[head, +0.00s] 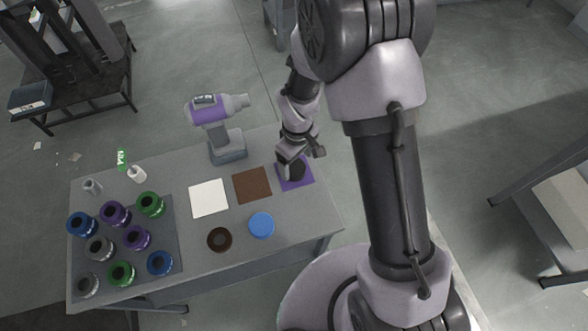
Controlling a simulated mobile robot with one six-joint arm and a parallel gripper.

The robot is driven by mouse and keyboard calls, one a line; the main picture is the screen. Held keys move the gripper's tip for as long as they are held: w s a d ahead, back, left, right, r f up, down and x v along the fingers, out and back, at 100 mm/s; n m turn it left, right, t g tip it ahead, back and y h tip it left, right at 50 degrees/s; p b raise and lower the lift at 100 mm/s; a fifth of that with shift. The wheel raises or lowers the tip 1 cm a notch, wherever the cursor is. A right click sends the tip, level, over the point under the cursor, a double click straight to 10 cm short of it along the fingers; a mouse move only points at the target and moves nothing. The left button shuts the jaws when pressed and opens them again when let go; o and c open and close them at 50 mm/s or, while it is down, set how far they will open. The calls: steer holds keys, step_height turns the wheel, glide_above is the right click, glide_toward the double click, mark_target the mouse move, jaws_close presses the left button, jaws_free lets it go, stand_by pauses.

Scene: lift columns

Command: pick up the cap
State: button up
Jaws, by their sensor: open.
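A round blue cap-like disc (261,224) lies flat near the table's front edge. A dark brown ring-shaped piece (219,239) lies to its left, with a dark centre. I cannot tell from the picture which one is the cap. My gripper (296,168) is open at the end of the arm, low over the purple square (304,184) at the table's right end. It is up and to the right of the blue disc, apart from it. A dark shape at the gripper hides part of the square; I cannot tell whether it is the fingers or a separate thing.
White (208,198) and brown (252,185) squares lie left of the purple one. A purple-and-grey drill (217,127) stands behind them. Several coloured spools fill a dark mat (174,222) at the left. A small white bottle (136,174) stands behind the mat.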

mark_target(296, 168)
step_height(296, 168, down, 4)
steer(key=shift+a+f+b, duration=0.1)
steer(key=shift+b, duration=0.45)
steer(key=shift+c, duration=0.9)
steer(key=c, duration=1.2)
steer(key=shift+o, duration=0.2)
steer(key=shift+r, duration=0.2)
step_height(296, 168, up, 4)
steer(key=shift+f+p, duration=0.1)
steer(key=shift+p, duration=0.85)
steer(key=s+a, duration=0.3)
steer(key=s, duration=0.1)
steer(key=s+a+r+p, duration=0.1)
steer(key=s+a, duration=0.2)
steer(key=s, duration=0.1)
steer(key=s+a, duration=0.3)
steer(key=s, duration=0.1)
steer(key=shift+s+r, duration=0.15)
steer(key=shift+s, duration=0.2)
steer(key=shift+s+a+r+p, duration=0.1)
steer(key=shift+s+r+p, duration=0.05)
steer(key=shift+r+p, duration=0.7)
steer(key=shift+a, duration=0.1)
